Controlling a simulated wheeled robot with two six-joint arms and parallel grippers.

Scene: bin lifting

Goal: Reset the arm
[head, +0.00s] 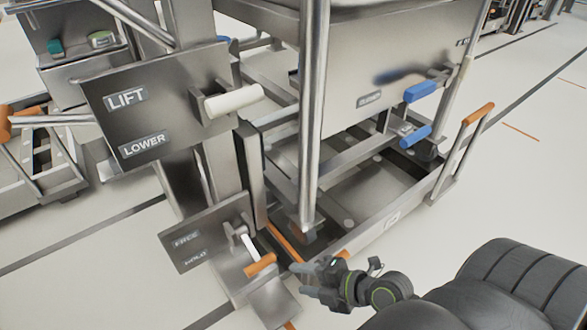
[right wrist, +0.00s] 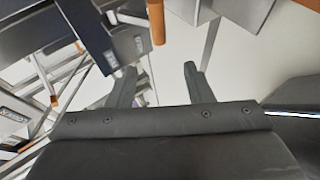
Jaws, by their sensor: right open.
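My right gripper (head: 308,282) is at the lower middle of the head view, just right of the orange-tipped lever (head: 260,264) on the FREE/HOLD panel (head: 205,232). In the right wrist view its two fingers (right wrist: 157,85) stand apart with nothing between them. An orange handle end (right wrist: 156,22) shows beyond the fingers there, apart from them. The LIFT/LOWER panel (head: 160,105) with its white-gripped lever (head: 234,100) stands at the upper left of the head view. My left gripper is not in view.
A steel bin (head: 395,60) with blue handles (head: 419,91) sits over a low cart frame (head: 365,232) with an orange-topped handle (head: 478,114). A steel post (head: 313,120) rises close beyond my right gripper. Pale floor (head: 520,190) at the right is clear.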

